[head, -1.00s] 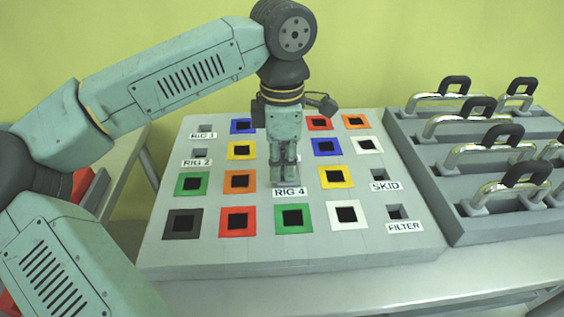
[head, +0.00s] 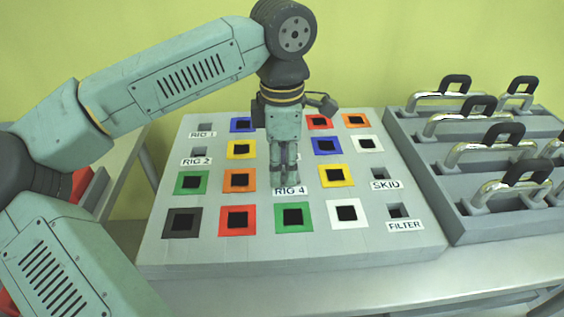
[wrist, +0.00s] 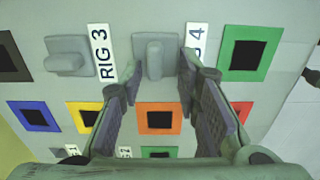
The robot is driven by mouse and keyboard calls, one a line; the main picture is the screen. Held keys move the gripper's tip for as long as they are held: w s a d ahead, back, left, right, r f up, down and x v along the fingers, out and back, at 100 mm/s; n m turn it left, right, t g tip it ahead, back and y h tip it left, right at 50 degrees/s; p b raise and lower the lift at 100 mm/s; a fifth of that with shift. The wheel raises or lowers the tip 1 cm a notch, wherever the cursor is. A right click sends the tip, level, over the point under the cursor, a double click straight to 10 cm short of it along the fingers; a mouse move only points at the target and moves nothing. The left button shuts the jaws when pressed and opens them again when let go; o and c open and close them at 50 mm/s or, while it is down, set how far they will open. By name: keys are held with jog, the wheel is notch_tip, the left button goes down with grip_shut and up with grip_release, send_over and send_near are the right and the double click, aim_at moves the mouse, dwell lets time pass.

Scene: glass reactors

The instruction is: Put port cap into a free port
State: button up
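A grey port cap (wrist: 153,56) with a raised tab sits at the RIG 4 position of the panel in the wrist view. A second grey cap (wrist: 68,56) sits by the RIG 3 label. My gripper (wrist: 157,78) is open, its two fingers spread either side of the RIG 4 cap; I cannot tell if they touch it. In the head view my gripper (head: 284,180) points down just behind the RIG 4 label and hides the cap.
The grey panel (head: 290,252) also has several coloured square frames with dark openings, such as a green one (head: 295,217) in front of my gripper. A rack (head: 470,229) of metal handles stands close at the right. Bare tabletop (head: 350,285) lies in front.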

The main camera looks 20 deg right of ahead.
dwell(0.3)
notch_tip(320, 180, up, 12)
dwell(0.5)
jog(key=shift+r, duration=0.1)
notch_tip(320, 180, up, 8)
jog(key=p, duration=0.7)
jog(key=shift+p, duration=0.35)
